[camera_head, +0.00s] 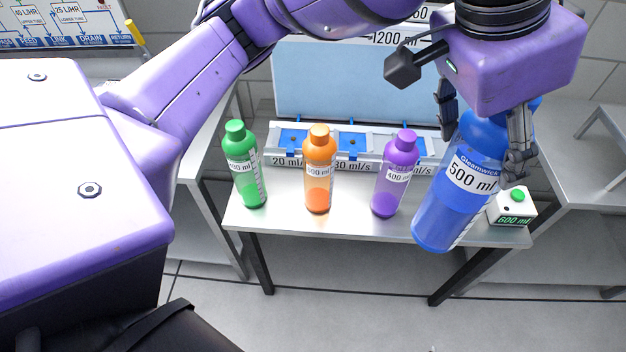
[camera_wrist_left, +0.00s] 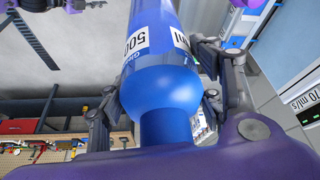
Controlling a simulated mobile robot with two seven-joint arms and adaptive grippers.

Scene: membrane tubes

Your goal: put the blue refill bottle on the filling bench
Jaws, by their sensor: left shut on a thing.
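The blue refill bottle (camera_head: 446,216), with a white 500 ml label, is held by my left gripper (camera_head: 487,135) near its upper part. In the head view it hangs tilted in front of the right end of the filling bench (camera_head: 290,219); its base overlaps the bench's front edge in the picture. I cannot tell how high above the bench it is. In the left wrist view the blue bottle (camera_wrist_left: 163,90) sits between the two fingers of the left gripper (camera_wrist_left: 165,100), its shoulder and neck toward the camera. My right gripper is not in view.
A green bottle (camera_head: 245,170), an orange bottle (camera_head: 318,172) and a purple bottle (camera_head: 393,178) stand on the bench. A white box with a green button (camera_head: 513,206) reads 600 ml at the right end. A panel with blue clips (camera_head: 350,142) runs along the back.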

